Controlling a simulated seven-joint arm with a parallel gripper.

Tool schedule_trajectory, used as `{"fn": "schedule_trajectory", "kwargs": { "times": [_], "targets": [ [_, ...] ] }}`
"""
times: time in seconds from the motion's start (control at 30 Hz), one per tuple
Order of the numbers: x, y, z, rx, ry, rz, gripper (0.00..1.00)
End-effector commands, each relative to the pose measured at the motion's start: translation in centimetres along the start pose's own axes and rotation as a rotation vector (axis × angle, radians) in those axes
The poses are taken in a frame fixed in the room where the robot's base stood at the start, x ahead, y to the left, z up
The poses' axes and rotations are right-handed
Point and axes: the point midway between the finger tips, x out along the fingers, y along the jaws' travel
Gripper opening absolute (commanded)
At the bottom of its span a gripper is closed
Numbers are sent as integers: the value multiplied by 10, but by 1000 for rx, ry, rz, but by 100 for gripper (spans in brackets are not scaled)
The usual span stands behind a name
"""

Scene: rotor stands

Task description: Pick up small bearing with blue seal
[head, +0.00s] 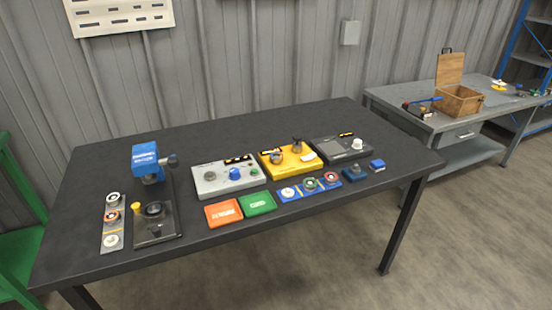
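No bearing with a clearly blue seal can be made out at this size. Several small round pieces sit in two strips on the dark table. The blue strip (299,194) at the front right of centre holds a pale ring (288,193), a green-ringed piece (310,184) and a red-ringed piece (331,178). The grey strip (104,229) at the left holds a dark-centred white ring (113,198), an orange-ringed piece (113,216) and a white piece (111,241). My gripper is not in view.
A blue-headed press (146,158) stands at the left of the table (220,137). Grey (211,185), yellow (275,172) and dark (341,150) devices line the middle. Orange (223,213) and green (258,203) trays lie in front. A second bench (391,97) holds a wooden box (459,101).

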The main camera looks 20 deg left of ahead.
Motion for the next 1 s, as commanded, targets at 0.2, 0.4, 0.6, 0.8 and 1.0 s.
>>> {"fn": "schedule_trajectory", "kwargs": {
  "times": [0.2, 0.4, 0.6, 0.8, 1.0],
  "targets": [
    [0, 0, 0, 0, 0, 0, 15],
    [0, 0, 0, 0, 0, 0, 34],
    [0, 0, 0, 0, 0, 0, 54],
    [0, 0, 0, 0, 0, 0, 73],
    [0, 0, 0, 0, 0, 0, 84]
  ]
}}
